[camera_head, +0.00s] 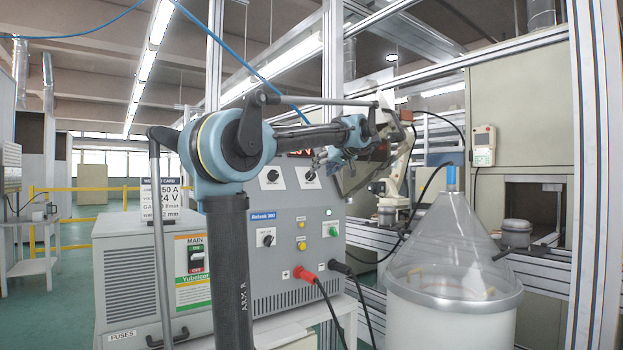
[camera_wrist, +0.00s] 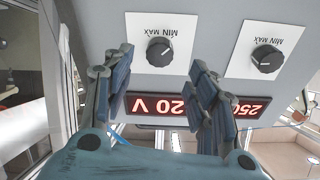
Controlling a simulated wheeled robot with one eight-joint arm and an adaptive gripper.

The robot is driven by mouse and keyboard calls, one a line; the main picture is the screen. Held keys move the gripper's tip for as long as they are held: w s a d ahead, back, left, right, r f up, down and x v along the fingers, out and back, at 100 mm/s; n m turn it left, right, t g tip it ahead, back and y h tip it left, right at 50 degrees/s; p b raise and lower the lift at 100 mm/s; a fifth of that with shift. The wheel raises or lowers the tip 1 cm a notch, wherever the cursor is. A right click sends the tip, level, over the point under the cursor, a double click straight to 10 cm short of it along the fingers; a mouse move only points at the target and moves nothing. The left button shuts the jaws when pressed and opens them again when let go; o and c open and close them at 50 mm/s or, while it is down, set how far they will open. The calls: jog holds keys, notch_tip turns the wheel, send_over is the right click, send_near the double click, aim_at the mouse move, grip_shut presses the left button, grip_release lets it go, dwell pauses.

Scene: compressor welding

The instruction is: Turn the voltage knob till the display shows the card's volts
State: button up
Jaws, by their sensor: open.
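The voltage knob (camera_wrist: 159,52) is a dark round knob on a white plate marked MIN MAX, upside down in the wrist view. The red display (camera_wrist: 160,105) by it shows a V and digits that look like 20, partly hidden by a finger. The card (camera_head: 165,199) stands at left in the head view; it reads 24 V, and its amps line is partly unclear. My gripper (camera_wrist: 152,72) is open, its two blue fingers either side of and apart from the knob, nothing held. In the head view my gripper (camera_head: 330,160) is at the panel's upper right, hiding much of the display.
A second knob (camera_wrist: 267,58) sits beside the first, by a display reading about 250. The grey welder box (camera_head: 285,250) has a lower switch, lights and red and black cable plugs (camera_head: 308,276). A clear cone on a white drum (camera_head: 450,260) stands at right.

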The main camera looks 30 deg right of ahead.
aim_at(312, 175)
jog(key=x, duration=0.7)
jog(key=shift+w+f, duration=0.1)
jog(key=shift+w, duration=0.05)
jog(key=c, duration=1.1)
